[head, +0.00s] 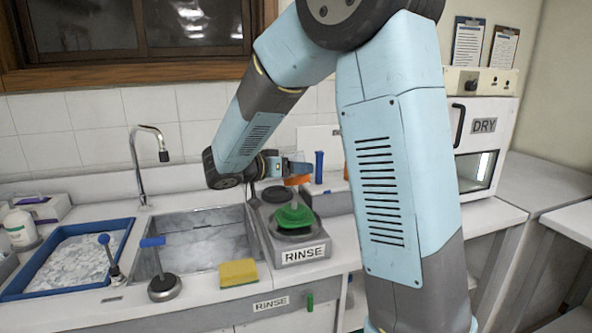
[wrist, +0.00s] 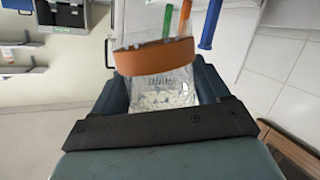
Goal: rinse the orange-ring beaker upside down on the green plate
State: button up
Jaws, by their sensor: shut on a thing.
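The orange-ring beaker is clear glass with a wide orange band (wrist: 157,57). In the head view its orange ring (head: 298,180) shows just above the green plate (head: 294,214). In the wrist view the beaker sits between the two dark fingers of my gripper (wrist: 162,88). The green plate is on the grey rinse unit (head: 300,252) labelled RINSE. I cannot tell whether the beaker is upside down or whether it touches the plate.
A sink (head: 195,243) with a tap (head: 141,165) lies left of the rinse unit. A yellow sponge (head: 238,273) lies at its front edge. A blue upright post (head: 319,167) stands behind right. The DRY oven (head: 480,140) is at the right.

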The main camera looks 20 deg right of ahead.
aim_at(294, 189)
jog(key=shift+f+m+t+y, duration=0.25)
jog(key=shift+f+m, duration=0.45)
jog(key=shift+f, duration=0.85)
jog(key=shift+f+m+t+y, duration=0.1)
jog(key=shift+f+m+t, duration=0.45)
jog(key=shift+f, duration=1)
jog(key=o, duration=0.6)
jog(key=shift+c, duration=0.2)
jog(key=c, duration=0.5)
